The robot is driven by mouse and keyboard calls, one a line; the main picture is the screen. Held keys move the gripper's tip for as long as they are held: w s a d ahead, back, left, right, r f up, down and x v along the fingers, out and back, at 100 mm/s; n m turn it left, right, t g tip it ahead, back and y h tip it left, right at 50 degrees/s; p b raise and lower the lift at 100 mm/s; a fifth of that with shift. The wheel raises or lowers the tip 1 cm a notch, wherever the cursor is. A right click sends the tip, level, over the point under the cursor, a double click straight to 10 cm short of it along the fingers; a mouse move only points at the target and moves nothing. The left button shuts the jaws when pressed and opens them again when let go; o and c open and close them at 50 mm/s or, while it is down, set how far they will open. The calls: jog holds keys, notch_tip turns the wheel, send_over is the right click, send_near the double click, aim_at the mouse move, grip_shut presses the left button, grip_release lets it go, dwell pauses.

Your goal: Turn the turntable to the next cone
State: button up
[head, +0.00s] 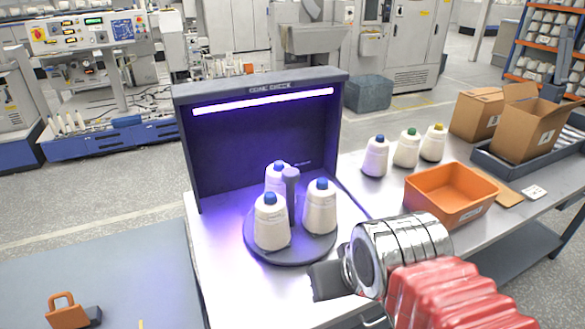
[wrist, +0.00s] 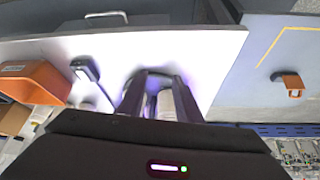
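The round dark turntable (head: 290,250) sits in front of a purple-lit booth. It carries three white cones with blue tips: front left (head: 271,228), right (head: 320,212) and back (head: 275,180). A grey post (head: 291,190) stands among them and partly hides the back cone. My gripper (head: 322,281) is low at the turntable's front right, apart from the right cone. In the wrist view my gripper's dark fingers (wrist: 161,85) lean together towards their tips, with pale shapes between them. I cannot tell whether the tips touch. No cone is visibly held.
The booth (head: 262,140) walls the turntable's back. Three more cones, blue-tipped (head: 375,158), green-tipped (head: 407,150) and yellow-tipped (head: 433,145), stand on the table right of it. An orange bin (head: 450,205) is near my arm. Cardboard boxes (head: 520,130) stand farther right.

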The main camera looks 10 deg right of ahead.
jog(key=o, duration=0.4)
jog(key=shift+w+r, duration=0.4)
jog(key=shift+o, duration=1.4)
jog(key=w+r+n, duration=0.2)
jog(key=w+r, duration=0.7)
jog(key=w, duration=0.4)
jog(key=shift+w+a+r+g, duration=0.15)
jog(key=shift+w+r+g, duration=0.15)
jog(key=shift+w, duration=0.1)
jog(key=n, duration=0.3)
send_near(290, 172)
jog(key=shift+y, duration=0.4)
jog(key=v, duration=0.3)
jog(key=d+v, duration=0.1)
jog(key=v, duration=0.1)
jog(key=shift+w+r, duration=0.25)
jog(key=x, duration=1.3)
jog(key=shift+s+a+f, duration=0.1)
jog(key=shift+a+f, duration=0.05)
jog(key=shift+f, duration=0.3)
jog(key=shift+c, duration=0.4)
